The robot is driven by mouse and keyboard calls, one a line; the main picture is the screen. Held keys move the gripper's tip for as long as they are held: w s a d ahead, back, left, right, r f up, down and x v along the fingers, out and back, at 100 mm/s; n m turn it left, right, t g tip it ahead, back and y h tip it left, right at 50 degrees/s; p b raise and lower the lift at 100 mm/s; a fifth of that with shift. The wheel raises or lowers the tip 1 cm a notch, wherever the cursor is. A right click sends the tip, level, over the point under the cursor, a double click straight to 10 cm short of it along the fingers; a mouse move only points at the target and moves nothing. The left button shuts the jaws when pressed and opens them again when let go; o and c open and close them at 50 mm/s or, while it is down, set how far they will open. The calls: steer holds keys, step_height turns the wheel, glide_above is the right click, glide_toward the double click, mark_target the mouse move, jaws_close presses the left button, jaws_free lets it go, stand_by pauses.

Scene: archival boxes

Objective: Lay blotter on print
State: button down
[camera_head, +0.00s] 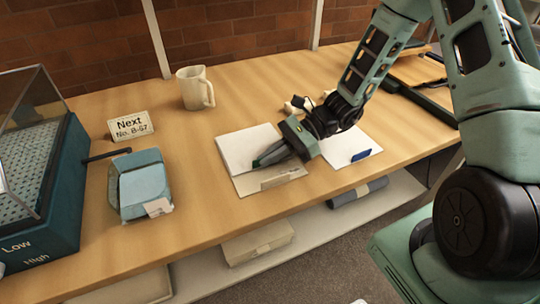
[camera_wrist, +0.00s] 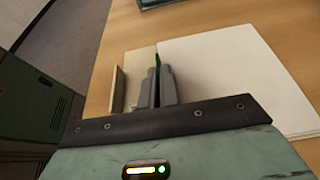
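A white sheet (camera_head: 247,147) lies on the table in the head view, overlapping a cream sheet or folder (camera_head: 272,179) that shows along its near edge. In the wrist view, the white sheet (camera_wrist: 235,70) is on the right and the cream strip (camera_wrist: 138,70) on the left. I cannot tell which is the blotter and which the print. My gripper (camera_head: 259,161) is low over the near edge of the white sheet. Its fingers (camera_wrist: 158,72) look closed together along that edge, with a small green tip between them. Whether they pinch any paper is hidden.
A second white sheet (camera_head: 345,150) with a blue item (camera_head: 361,155) lies to the right. A jug (camera_head: 194,88), a sign (camera_head: 130,125), a blue box-shaped object (camera_head: 141,184) and a dark case (camera_head: 40,170) stand left. Parcels (camera_head: 258,241) lie on the shelf below.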

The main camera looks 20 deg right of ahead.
steer(key=shift+f, duration=0.2)
steer(key=c, duration=1.6)
jaws_free()
steer(key=shift+c, duration=0.2)
steer(key=shift+r, duration=0.2)
